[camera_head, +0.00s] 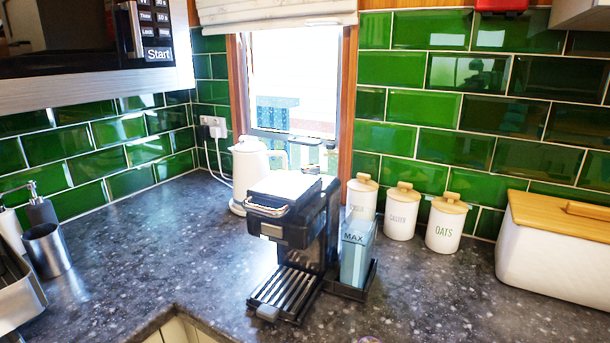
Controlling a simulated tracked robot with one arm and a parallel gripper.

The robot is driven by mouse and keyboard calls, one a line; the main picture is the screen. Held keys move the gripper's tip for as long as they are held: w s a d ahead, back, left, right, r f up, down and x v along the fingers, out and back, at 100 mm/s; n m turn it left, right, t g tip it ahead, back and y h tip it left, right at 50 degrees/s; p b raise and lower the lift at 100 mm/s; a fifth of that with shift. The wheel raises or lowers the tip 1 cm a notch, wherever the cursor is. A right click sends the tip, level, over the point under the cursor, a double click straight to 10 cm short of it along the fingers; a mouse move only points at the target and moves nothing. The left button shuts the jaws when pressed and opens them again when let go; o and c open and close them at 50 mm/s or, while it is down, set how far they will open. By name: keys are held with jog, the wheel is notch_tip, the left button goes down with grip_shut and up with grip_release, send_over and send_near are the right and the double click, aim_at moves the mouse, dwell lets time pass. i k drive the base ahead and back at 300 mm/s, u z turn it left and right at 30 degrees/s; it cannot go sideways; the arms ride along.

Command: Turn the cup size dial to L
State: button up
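A black coffee machine (322,215) with a pale silver top stands upright on the dark speckled counter, near the middle of the view. It has a metal handle at its front top, a slatted drip tray (283,293) at its base and a clear water tank (356,255) marked MAX on its right side. I cannot make out a cup size dial or an L mark on it from here. My gripper is not in view.
A white kettle (248,172) stands behind the machine to the left. Several white canisters with wooden lids, one marked OATS (446,224), stand behind to the right. A white bread bin (556,248) is far right, a metal cup (47,250) far left. The counter (165,245) is clear left of the machine.

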aim_at(315, 170)
jog(key=u, duration=0.4)
jog(key=i, duration=1.35)
jog(key=z, duration=0.3)
